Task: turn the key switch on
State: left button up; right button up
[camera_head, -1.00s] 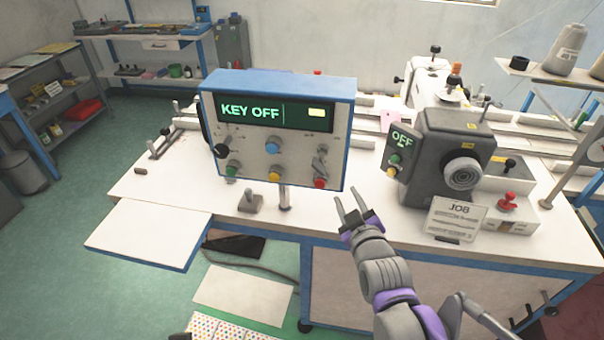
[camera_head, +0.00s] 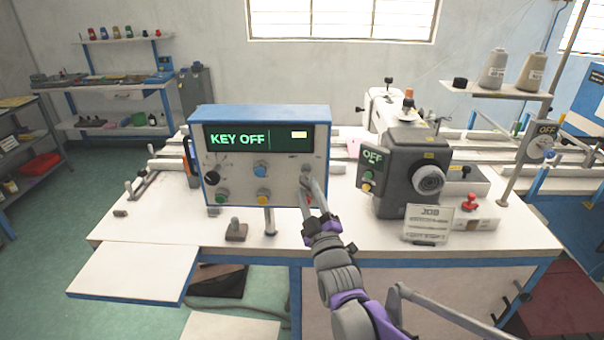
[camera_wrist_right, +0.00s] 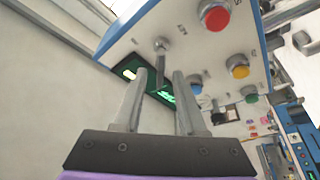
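The control box (camera_head: 228,170) stands on the table, and its green display reads KEY OFF. The key switch (camera_wrist_right: 161,45) is a small metal key on the box's face, near the red button (camera_wrist_right: 214,15) in the right wrist view. My right gripper (camera_head: 312,180) is in front of the right side of the box. Its two fingers (camera_wrist_right: 160,72) are apart, with the key between or just beyond their tips; contact cannot be told. In the head view the fingers partly hide the key and red button. My left gripper is not in view.
A grey machine unit (camera_head: 408,170) with a display reading OFF stands right of the box. A JOB card (camera_head: 428,223) and a red knob (camera_head: 470,202) are nearby. A small lever (camera_head: 236,230) stands before the box. The table's front left (camera_head: 135,272) is clear.

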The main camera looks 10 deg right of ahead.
aim_at(304, 179)
jog(key=x, duration=0.6)
jog(key=shift+w+a+p, duration=0.1)
jog(key=shift+w+p, duration=0.1)
jog(key=shift+p, duration=0.15)
jog(key=shift+c, duration=0.2)
grip_shut()
